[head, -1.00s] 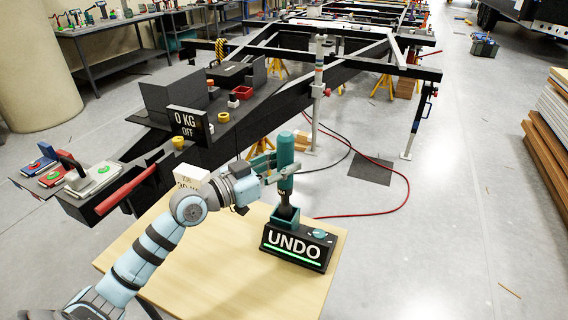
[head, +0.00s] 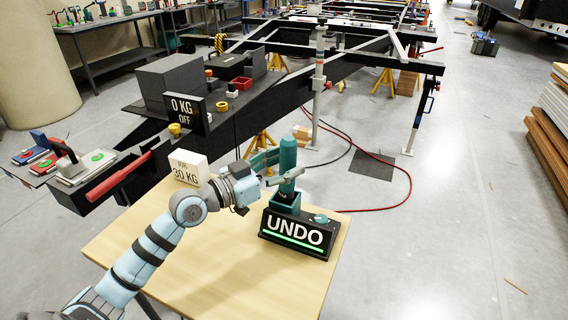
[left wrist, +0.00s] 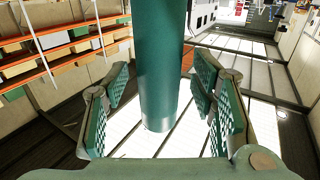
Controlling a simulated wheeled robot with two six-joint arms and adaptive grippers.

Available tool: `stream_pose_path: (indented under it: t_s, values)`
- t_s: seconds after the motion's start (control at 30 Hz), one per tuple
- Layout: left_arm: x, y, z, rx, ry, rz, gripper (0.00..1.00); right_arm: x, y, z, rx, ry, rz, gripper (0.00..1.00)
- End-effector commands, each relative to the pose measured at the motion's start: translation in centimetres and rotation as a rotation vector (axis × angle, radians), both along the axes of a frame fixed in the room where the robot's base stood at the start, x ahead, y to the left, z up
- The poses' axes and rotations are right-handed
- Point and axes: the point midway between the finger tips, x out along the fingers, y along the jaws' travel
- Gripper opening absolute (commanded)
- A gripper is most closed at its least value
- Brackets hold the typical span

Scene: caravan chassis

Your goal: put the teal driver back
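The teal driver (head: 288,157) stands upright with its lower end in the teal holder (head: 283,208) on top of the black box marked UNDO (head: 297,234). My left gripper (head: 272,162) is at the driver's upper body, coming from the left. In the left wrist view the driver's round body (left wrist: 160,70) stands between the two finger pads (left wrist: 160,108). A gap shows on both sides of it, so the gripper is open around it. The driver's tip is hidden inside the holder. My right gripper is not in view.
The box stands on a light wooden table (head: 220,270). A white 30 KG block (head: 188,168) is close behind my left forearm. The black chassis (head: 240,115) with a 0 KG OFF display (head: 187,113) lies behind. A red hose (head: 400,175) runs over the floor.

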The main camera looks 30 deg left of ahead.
Motion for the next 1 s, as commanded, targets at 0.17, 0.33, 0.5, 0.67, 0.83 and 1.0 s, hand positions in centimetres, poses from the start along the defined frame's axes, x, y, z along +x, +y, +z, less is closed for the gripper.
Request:
stream_pose_path:
  t_s: [0.17,0.33,0.5,0.67,0.83,1.0]
  values:
    - [0.0,0.0,-0.1,0.000,0.001,0.000,0.53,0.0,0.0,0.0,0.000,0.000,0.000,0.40]
    - [0.0,0.0,1.0,0.004,-0.001,-0.001,0.53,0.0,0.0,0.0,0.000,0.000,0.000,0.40]
    - [0.0,0.0,5.1,0.006,-0.005,0.000,0.53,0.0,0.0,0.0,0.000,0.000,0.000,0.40]
    - [0.0,0.0,8.7,0.002,-0.003,0.000,0.53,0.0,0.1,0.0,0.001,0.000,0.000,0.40]
    - [0.0,0.0,10.0,0.000,0.001,0.000,0.53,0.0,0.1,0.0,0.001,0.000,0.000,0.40]
    - [0.0,0.0,10.0,0.000,0.002,0.000,0.53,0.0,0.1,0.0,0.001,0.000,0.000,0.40]
